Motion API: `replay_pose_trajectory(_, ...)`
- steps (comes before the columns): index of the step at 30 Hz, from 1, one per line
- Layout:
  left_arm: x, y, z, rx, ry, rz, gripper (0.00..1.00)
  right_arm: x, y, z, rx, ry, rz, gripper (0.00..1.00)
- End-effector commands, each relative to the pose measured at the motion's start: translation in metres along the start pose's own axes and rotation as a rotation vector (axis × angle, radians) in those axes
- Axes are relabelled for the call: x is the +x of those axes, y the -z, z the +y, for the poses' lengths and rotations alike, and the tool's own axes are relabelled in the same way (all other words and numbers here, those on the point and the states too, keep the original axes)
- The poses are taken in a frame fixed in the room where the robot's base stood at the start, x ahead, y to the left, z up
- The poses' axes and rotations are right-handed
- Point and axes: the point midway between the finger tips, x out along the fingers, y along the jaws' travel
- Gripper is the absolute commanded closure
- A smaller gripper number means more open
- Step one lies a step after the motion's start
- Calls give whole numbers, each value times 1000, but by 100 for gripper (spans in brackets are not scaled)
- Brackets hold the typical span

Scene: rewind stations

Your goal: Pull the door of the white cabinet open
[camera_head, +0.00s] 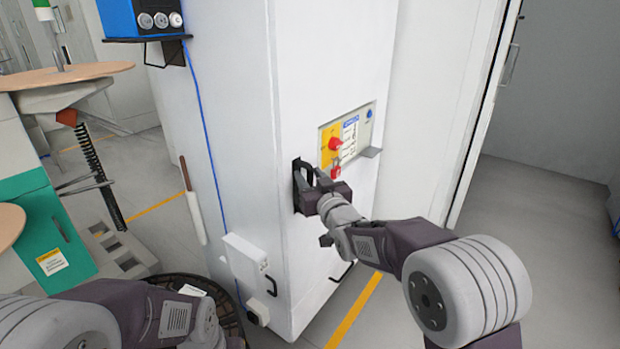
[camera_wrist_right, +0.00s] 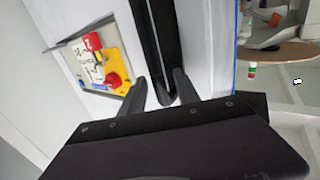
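The tall white cabinet (camera_head: 232,110) stands in the middle of the head view. Its front door (camera_head: 312,60) looks shut, flush with the body. A black upright handle (camera_head: 299,178) sits near the door's left edge; it also shows in the right wrist view (camera_wrist_right: 162,40). My right gripper (camera_head: 312,180) is at the handle. In the wrist view its two fingers (camera_wrist_right: 160,88) stand apart, one on each side of the handle's lower end, with a gap visible on the left. My left forearm shows at the bottom left; its gripper's fingers are out of frame.
A white box (camera_head: 248,262) is on the cabinet's left side. Open floor (camera_head: 540,200) lies to the right.

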Motion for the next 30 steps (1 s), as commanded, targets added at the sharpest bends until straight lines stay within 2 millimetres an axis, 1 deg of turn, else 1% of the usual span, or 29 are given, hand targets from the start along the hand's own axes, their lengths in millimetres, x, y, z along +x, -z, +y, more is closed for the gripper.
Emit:
replay_pose_trajectory(1, 0, 0, 0, 0, 0, 0, 64, 0, 0, 0, 0, 0, 0, 65)
replay_pose_trajectory(2, 0, 0, 0, 0, 0, 0, 64, 0, 0, 0, 0, 0, 0, 73)
replay_pose_trajectory(3, 0, 0, 0, 0, 0, 0, 64, 0, 0, 0, 0, 0, 0, 84)
replay_pose_trajectory(5, 0, 0, 0, 0, 0, 0, 64, 0, 0, 0, 0, 0, 0, 100)
replay_pose_trajectory(30, 0, 0, 0, 0, 0, 0, 64, 0, 0, 0, 0, 0, 0, 100)
